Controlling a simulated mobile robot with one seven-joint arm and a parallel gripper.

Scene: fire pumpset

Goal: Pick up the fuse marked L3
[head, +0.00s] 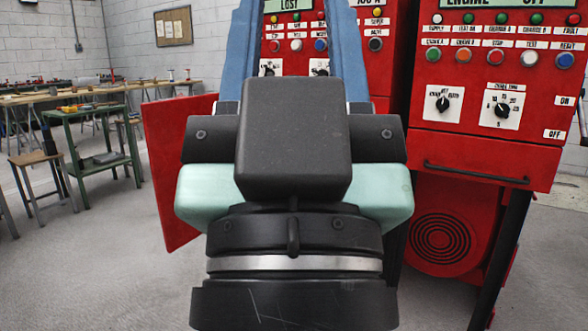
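My gripper (296,20) fills the middle of the head view, seen from behind, with a black and pale green body and two blue fingers. The fingers stand apart with a wide gap between them, and their tips are cut off by the top edge. The gripper points at a red control cabinet (282,19) behind it. I see no fuse and no L3 mark. My gripper hides the lower part of this cabinet, and whatever is between the fingertips is out of view.
A red panel like an open door (168,175) sticks out at the left of the cabinet. A second red cabinet (480,155) with knobs, buttons and a black handle (475,172) stands close at the right.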

